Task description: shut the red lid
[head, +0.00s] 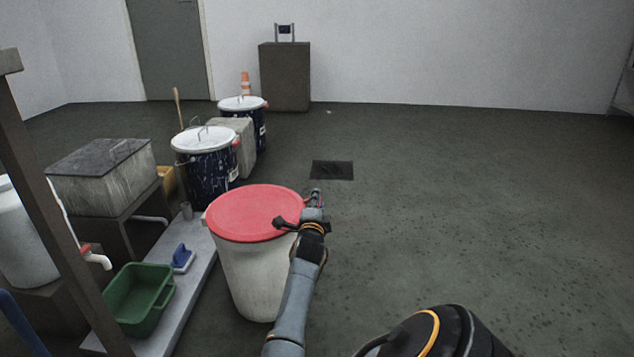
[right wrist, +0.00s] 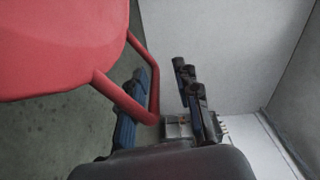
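The red lid (head: 250,212) is round and lies over the top of a white barrel (head: 252,275) in the head view. It looks nearly level; I cannot tell whether its rim is fully seated. My right gripper (head: 299,207) is at the lid's right edge, with its fingers spread apart. In the right wrist view the lid (right wrist: 60,45) fills the upper left, and its red loop handle (right wrist: 154,82) reaches between the open fingers (right wrist: 163,95). A gap shows between the handle and the right-hand fingers. My left gripper is not in view.
Two dark blue drums with white lids (head: 204,139) (head: 242,103) stand behind the barrel. A green bin (head: 137,300) and a blue-handled brush (head: 182,258) are on a low grey platform (head: 196,262) at left. The floor to the right is clear, with a dark drain (head: 332,170).

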